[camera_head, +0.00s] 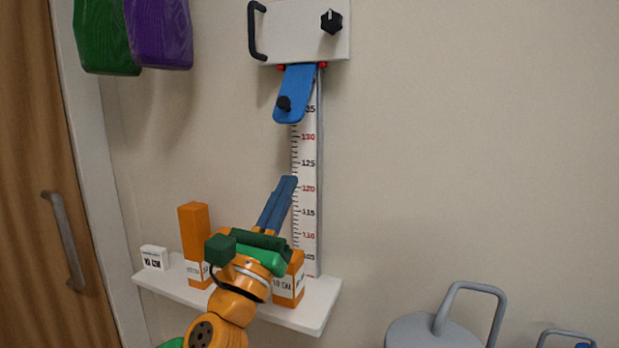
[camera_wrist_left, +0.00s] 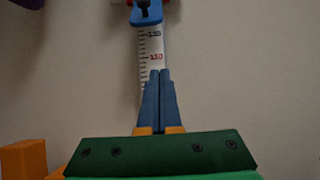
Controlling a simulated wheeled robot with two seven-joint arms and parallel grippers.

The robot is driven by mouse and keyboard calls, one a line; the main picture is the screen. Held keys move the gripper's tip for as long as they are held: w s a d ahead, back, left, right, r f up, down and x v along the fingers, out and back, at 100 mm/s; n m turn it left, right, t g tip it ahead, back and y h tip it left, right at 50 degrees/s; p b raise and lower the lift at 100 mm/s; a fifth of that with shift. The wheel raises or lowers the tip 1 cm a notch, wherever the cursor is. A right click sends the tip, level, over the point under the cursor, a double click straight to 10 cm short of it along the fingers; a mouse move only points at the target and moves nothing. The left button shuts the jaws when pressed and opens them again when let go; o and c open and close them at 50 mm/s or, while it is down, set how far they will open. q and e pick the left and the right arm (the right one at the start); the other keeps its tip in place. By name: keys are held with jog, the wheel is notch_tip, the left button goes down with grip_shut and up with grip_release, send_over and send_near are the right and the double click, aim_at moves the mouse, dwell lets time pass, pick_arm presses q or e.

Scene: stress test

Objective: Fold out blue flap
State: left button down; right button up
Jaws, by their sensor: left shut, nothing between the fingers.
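The blue flap (camera_head: 295,93) hangs from the lower edge of the white panel (camera_head: 290,32) on the wall, with red hinge pieces at its top and a black knob near its lower end. It leans slightly left. Its lower part also shows at the top of the left wrist view (camera_wrist_left: 146,14). My left gripper (camera_head: 290,180) points up in front of the ruler, below the flap and apart from it. Its blue fingers are together and empty; they also show in the left wrist view (camera_wrist_left: 159,73). My right gripper is not in view.
A ruler (camera_head: 308,155) runs down the wall to a white shelf (camera_head: 315,310). Orange boxes (camera_head: 194,222) and a small white box (camera_head: 154,257) stand there. Green (camera_head: 103,38) and purple (camera_head: 160,32) objects hang upper left. A grey handled object (camera_head: 430,330) is lower right.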

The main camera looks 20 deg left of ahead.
pick_arm(q)
jog(key=p+x, duration=0.5)
jog(key=x, duration=0.5)
jog(key=shift+a+r, duration=0.15)
jog(key=shift+r, duration=0.2)
jog(key=s, duration=0.1)
jog(key=s+r+p, duration=0.1)
jog(key=s, duration=0.1)
jog(key=shift+s+r+p, duration=0.3)
jog(key=shift+r, duration=0.05)
jog(key=shift+w, duration=0.1)
